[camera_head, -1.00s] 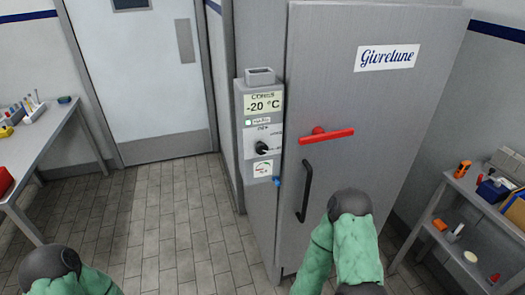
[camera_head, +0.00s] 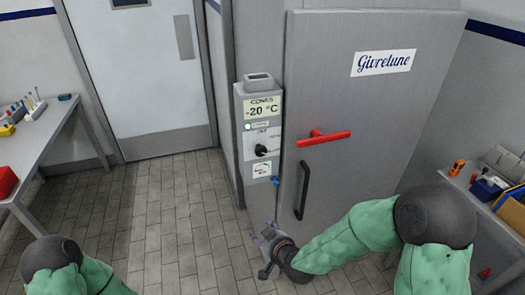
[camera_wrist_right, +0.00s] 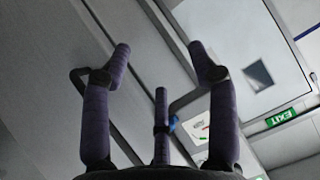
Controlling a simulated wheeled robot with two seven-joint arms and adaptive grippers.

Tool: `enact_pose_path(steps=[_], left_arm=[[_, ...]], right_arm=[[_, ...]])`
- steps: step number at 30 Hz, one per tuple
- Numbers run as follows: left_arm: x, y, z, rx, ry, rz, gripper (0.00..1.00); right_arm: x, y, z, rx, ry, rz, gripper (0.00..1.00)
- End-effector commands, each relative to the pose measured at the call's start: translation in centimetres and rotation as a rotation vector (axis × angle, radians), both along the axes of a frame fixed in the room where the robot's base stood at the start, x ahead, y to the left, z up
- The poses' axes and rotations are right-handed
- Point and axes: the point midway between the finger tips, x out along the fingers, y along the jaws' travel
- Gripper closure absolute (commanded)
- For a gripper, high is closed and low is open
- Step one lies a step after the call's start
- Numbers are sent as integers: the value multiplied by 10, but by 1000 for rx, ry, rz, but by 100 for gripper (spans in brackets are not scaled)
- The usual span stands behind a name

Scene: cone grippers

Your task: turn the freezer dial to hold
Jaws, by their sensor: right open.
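The dark round dial (camera_head: 261,150) sits on a white plate on the narrow grey control panel (camera_head: 247,190) left of the freezer door. The display (camera_head: 262,107) above it reads CONES -20 °C. The lettering around the dial is too small to read for certain. My right gripper (camera_head: 263,236) is well below the dial, in front of the lower part of the panel, apart from it. In the right wrist view its purple-grey fingers (camera_wrist_right: 160,52) are spread and empty. My left arm shows at the bottom left, but its gripper is out of view.
The freezer door (camera_head: 395,110) has a red lever (camera_head: 323,137) and a black handle (camera_head: 302,190) close to the panel. A blue part (camera_head: 276,181) sticks out below the dial. A bench (camera_head: 62,130) stands left, a shelf (camera_head: 485,205) right. The tiled floor is clear.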

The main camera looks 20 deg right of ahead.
Motion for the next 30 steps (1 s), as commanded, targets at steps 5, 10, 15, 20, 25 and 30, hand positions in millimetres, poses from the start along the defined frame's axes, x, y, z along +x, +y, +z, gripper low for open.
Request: enact_pose_path(steps=[5, 10, 15, 20, 25, 30], left_arm=[[0, 0, 12, 0, 0, 0, 100], [0, 0, 20, 0, 0, 0, 100], [0, 0, 25, 0, 0, 0, 100], [0, 0, 26, 0, 0, 0, 100], [0, 0, 24, 0, 0, 0, 100], [0, 0, 19, 0, 0, 0, 100]], right_arm=[[14, -9, 90, -46, -222, -22, 40], [14, -16, 165, -86, -412, -48, 40], [8, -23, 215, -110, -540, -73, 40], [6, -25, 234, -120, -591, -85, 40], [16, -25, 234, -121, -593, -87, 40], [42, -24, 234, -121, -593, -86, 40]])
